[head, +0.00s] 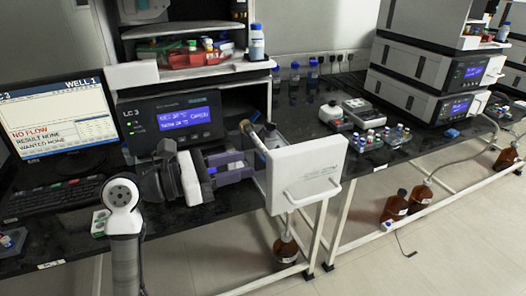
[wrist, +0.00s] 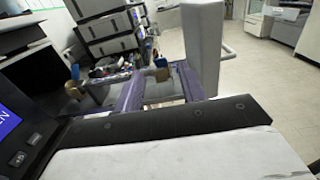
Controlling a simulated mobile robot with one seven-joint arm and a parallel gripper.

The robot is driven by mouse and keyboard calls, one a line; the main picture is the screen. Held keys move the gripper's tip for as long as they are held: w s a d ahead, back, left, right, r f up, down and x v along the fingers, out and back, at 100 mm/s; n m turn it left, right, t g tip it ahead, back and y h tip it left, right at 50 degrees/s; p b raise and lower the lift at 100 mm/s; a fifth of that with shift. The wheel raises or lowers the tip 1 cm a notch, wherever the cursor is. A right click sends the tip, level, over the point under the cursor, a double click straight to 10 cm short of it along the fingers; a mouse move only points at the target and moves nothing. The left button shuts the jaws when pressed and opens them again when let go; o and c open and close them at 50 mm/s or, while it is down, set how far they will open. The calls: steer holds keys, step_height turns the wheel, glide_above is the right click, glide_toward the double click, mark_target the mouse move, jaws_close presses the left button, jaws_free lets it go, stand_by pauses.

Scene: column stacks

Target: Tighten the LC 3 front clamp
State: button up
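The LC 3 unit (head: 185,122) stands on the bench with its blue screen lit. Its drawer is pulled out, with a white front panel (head: 308,178) and purple rails (head: 232,165). A brass knob (head: 246,127) on a tilted rod shows above the drawer; I cannot tell if it is the front clamp. In the wrist view, one brass knob (wrist: 161,68) sits near the purple frame (wrist: 132,94) and another brass piece (wrist: 74,89) is farther left. My gripper (head: 207,172) is left of the drawer panel, beside the rails. Its fingertips are not clear.
A monitor (head: 58,118) at left reads "WELL 1", "NO FLOW", "RESULT NONE". Vial racks (head: 368,138) and a white device (head: 362,112) stand on the bench to the right. The drawer panel juts past the bench edge.

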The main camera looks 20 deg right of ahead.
mark_target(264, 159)
steer(key=d+p, duration=0.1)
steer(key=d, duration=0.5)
steer(key=shift+w+d+p, duration=0.1)
steer(key=shift+d+p, duration=0.05)
steer(key=shift+p, duration=0.25)
jaws_close()
